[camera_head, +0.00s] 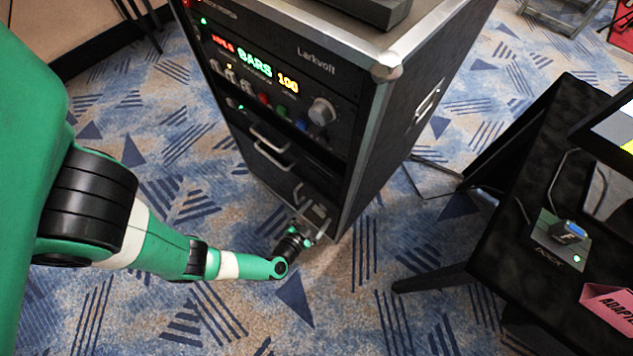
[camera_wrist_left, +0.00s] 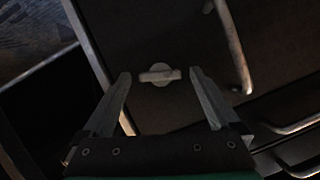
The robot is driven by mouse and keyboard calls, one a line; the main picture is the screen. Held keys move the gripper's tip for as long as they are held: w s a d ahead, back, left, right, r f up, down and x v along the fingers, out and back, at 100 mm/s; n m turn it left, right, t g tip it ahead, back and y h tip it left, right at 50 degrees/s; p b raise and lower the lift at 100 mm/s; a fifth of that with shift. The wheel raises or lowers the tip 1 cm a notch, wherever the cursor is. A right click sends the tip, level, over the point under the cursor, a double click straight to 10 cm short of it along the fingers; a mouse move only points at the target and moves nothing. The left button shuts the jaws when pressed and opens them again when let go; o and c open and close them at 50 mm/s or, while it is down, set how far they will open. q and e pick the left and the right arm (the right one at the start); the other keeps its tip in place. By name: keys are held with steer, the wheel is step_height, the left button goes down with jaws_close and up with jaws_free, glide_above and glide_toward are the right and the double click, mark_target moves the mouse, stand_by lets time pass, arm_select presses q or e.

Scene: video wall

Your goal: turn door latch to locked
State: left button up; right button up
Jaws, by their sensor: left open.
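The door latch (camera_wrist_left: 159,74) is a small pale turn-knob on a round base, set on the dark lower door panel (camera_wrist_left: 180,35) of the rack. In the left wrist view its bar lies nearly level across the picture. My left gripper (camera_wrist_left: 160,84) is open, with one finger on each side of the latch and clear gaps between. I cannot tell how far the fingertips are from the panel. In the head view my left gripper (camera_head: 313,218) is at the low front corner of the rack (camera_head: 365,150) and hides the latch. My right gripper is not in view.
Metal handles (camera_head: 268,153) stick out from the rack front, and one handle (camera_wrist_left: 235,45) is right of the latch. Knobs and a lit display (camera_head: 255,68) are above. A black table (camera_head: 510,215) with a dock (camera_head: 560,243) stands at right. Carpet in front is clear.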

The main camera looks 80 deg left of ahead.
arm_select(q)
steer(key=shift+w, duration=0.1)
steer(key=c, duration=1.4)
steer(key=shift+a+r+n+p, duration=0.1)
steer(key=shift+a+n+p, duration=0.05)
steer(key=shift+n+p, duration=0.3)
steer(key=shift+n+h, duration=0.25)
steer(key=shift+h, duration=0.05)
steer(key=shift+n+t+h, duration=0.5)
steer(key=shift+n, duration=0.1)
steer(key=o, duration=1.4)
